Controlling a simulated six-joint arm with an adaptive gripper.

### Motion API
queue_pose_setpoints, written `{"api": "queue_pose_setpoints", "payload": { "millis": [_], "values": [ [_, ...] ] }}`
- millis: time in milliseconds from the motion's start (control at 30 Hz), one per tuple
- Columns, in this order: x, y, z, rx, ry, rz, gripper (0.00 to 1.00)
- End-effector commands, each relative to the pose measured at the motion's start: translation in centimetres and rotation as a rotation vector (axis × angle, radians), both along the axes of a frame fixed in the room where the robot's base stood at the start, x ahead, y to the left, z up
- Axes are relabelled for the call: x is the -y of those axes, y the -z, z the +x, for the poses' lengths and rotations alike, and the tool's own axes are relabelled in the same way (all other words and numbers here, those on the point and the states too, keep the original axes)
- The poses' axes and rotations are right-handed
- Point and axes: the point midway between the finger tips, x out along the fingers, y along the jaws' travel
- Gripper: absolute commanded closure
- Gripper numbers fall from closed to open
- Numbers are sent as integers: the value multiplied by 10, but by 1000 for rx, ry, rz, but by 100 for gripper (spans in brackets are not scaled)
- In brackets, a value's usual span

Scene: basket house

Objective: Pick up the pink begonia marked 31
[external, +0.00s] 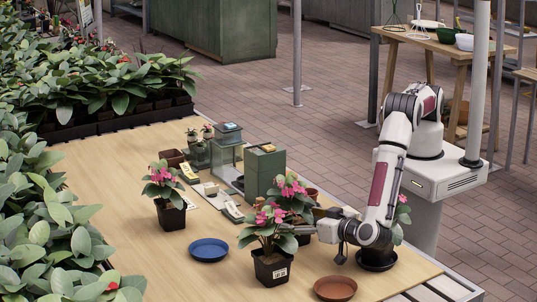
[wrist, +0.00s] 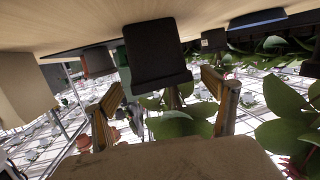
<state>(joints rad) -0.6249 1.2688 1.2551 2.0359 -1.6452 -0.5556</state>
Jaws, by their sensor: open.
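A pink begonia (external: 268,228) in a dark square pot (external: 274,268) stands near the table front in the external view. Its pot has a white label whose number I cannot read clearly. Other pink begonias stand behind it (external: 291,190) and to the left (external: 160,183). My gripper (external: 303,229) reaches left, close to the right side of the front begonia; leaves partly hide its tips. In the wrist view, where the table is at the top, my gripper (wrist: 166,104) is open, with a dark pot (wrist: 156,55) ahead between its fingers. I cannot tell for certain which pot this is.
A blue saucer (external: 209,250) lies left of the front begonia and a terracotta saucer (external: 335,289) to its right. Green cabinets (external: 264,168) and small items stand behind. Dense leafy plants (external: 60,215) line the left edge. The table's left middle (external: 115,190) is clear.

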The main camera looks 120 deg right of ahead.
Motion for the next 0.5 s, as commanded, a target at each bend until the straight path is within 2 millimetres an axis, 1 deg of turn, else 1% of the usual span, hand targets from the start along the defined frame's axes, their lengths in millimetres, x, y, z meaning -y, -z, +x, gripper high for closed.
{"api": "queue_pose_setpoints", "payload": {
  "millis": [333,367,400,467,500],
  "values": [
    [0,0,0,0,0,0,15],
    [0,0,0,0,0,0,23],
    [0,0,0,0,0,0,33],
    [0,0,0,-1,0,0,49],
    [0,0,0,-1,0,0,59]
  ]
}}
